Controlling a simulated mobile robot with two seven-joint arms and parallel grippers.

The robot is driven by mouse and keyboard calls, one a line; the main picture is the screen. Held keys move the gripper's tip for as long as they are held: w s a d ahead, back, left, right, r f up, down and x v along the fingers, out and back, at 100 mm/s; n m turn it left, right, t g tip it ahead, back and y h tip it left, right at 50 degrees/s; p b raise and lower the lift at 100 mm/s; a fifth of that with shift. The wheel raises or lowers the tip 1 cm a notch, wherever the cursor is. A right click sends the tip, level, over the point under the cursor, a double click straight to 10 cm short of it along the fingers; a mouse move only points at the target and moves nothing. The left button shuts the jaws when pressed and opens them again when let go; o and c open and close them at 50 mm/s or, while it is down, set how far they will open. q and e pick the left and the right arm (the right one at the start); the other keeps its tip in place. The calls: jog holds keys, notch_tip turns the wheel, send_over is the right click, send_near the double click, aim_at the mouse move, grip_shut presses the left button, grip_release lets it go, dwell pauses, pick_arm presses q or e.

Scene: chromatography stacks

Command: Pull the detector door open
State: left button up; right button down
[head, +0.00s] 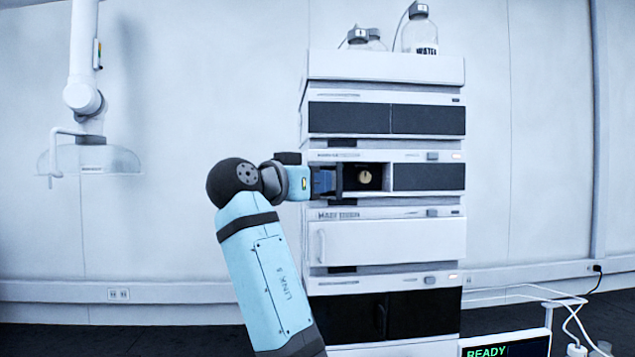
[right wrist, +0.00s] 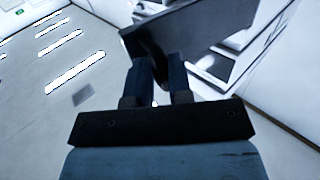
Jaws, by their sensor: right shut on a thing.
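The instrument stack (head: 384,68) stands right of centre in the head view. In its second module from the top, the left half of the front is uncovered, showing a dark recess with a round brass-coloured part (head: 366,177). A dark door (head: 339,182) stands swung out at the left of this opening, seen nearly edge-on. My right gripper (head: 327,182) reaches it from the left and is shut on it. In the right wrist view, the dark door panel (right wrist: 200,25) lies at the fingertips of the right gripper (right wrist: 165,70). My left gripper is not in view.
A dark panel (head: 428,177) covers the module's right half. A white-fronted module (head: 390,242) is below. Bottles, one a water bottle (head: 420,32), stand on top. A READY screen (head: 505,346) is at lower right.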

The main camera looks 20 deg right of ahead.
jog(key=shift+w+a, duration=0.2)
jog(key=shift+a, duration=0.2)
jog(key=shift+r, duration=0.15)
jog(key=c, duration=1.2)
grip_release()
jog(key=shift+w, duration=0.2)
jog(key=shift+c, duration=0.2)
jog(key=shift+f, duration=0.2)
